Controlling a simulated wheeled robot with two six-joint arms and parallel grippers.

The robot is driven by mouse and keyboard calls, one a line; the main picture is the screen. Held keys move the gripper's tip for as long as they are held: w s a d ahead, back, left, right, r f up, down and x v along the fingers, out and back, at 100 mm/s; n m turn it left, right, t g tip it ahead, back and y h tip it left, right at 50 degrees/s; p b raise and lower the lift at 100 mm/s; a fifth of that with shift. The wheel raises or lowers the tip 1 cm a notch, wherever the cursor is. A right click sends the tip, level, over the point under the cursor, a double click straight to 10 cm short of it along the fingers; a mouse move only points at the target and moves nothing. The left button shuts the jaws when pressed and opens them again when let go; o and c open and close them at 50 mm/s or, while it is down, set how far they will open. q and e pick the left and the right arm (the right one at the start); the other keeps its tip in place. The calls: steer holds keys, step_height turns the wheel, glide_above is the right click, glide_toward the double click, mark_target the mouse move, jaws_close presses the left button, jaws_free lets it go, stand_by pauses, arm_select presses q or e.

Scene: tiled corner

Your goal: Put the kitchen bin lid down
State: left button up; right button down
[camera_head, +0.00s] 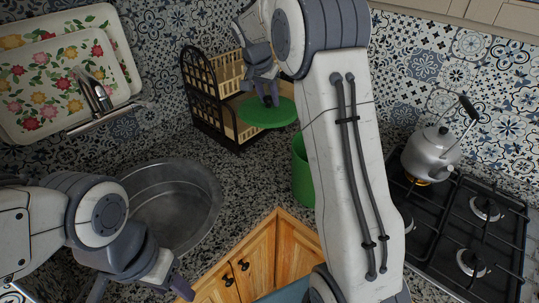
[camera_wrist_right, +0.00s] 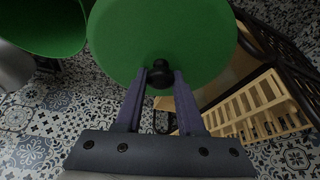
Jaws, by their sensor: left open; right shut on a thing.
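The green lid (camera_head: 268,113) hangs in the air in front of the wooden rack in the head view. My right gripper (camera_head: 266,97) is shut on its black knob (camera_wrist_right: 160,76). The lid (camera_wrist_right: 162,32) also fills the upper middle of the right wrist view. The green bin (camera_head: 303,172) stands on the counter to the right of the lid and lower in the picture, partly hidden by my right arm. The bin (camera_wrist_right: 45,25) shows at the upper left of the right wrist view, apart from the lid. My left gripper (camera_head: 140,294) is open and empty near the lower left.
A round metal sink (camera_head: 172,198) lies by my left arm. A two-tier wooden rack (camera_head: 205,112) stands behind the lid. A kettle (camera_head: 432,152) sits on the black gas hob (camera_head: 440,215) at the right. Floral trays (camera_head: 45,85) lean at the upper left. Speckled counter between sink and bin is clear.

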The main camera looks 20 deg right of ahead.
step_height(320, 180, down, 21)
steer(key=p, duration=0.3)
steer(key=shift+f, duration=0.2)
steer(key=shift+f, duration=0.15)
steer(key=c, duration=0.5)
jaws_free()
